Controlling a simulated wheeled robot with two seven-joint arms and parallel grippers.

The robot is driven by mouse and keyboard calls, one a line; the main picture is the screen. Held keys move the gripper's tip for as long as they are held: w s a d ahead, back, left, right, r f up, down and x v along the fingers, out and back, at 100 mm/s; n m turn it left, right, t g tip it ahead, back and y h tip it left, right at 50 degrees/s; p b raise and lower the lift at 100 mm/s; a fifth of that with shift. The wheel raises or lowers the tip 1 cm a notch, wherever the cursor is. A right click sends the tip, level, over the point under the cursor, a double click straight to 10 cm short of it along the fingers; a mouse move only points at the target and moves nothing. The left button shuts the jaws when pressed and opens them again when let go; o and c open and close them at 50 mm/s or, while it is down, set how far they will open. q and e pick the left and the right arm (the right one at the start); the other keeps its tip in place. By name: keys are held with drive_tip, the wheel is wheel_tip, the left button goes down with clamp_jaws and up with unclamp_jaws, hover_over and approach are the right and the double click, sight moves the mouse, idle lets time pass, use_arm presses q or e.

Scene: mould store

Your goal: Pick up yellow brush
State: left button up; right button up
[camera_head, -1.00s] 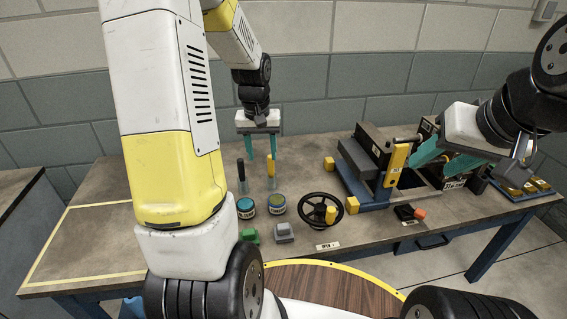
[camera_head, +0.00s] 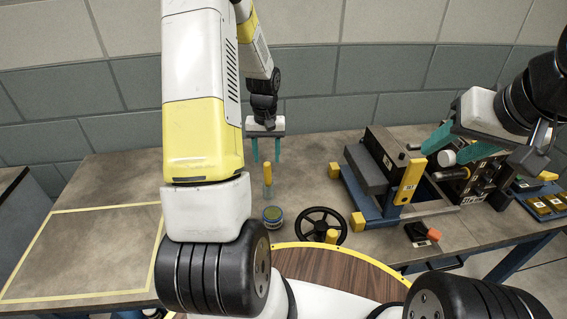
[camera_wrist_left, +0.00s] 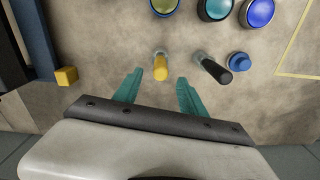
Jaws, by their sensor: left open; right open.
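The yellow brush (camera_head: 267,173) stands upright on the bench, its yellow handle on top, below my left gripper in the head view. My left gripper (camera_head: 266,152) is open, its teal fingers pointing down. In the left wrist view the yellow brush (camera_wrist_left: 160,68) shows between and just beyond the fingertips of the left gripper (camera_wrist_left: 157,80), with nothing held. A black-handled brush (camera_wrist_left: 214,70) stands beside it, outside the right-hand finger. My right gripper (camera_head: 442,145) is open at the right, near the mould machine; a pale round part shows near its fingers.
Round paint tins (camera_wrist_left: 214,8) stand close to the brushes. A black handwheel (camera_head: 316,227) and the blue-framed mould machine (camera_head: 380,212) are to the right. A yellow-taped rectangle (camera_head: 80,250) on the bench at left is bare.

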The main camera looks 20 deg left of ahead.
sight(268, 172)
use_arm(q)
wheel_tip(268, 172, down, 8)
drive_tip(key=shift+s+r, duration=0.1)
drive_tip(key=shift+r, duration=0.1)
clamp_jaws()
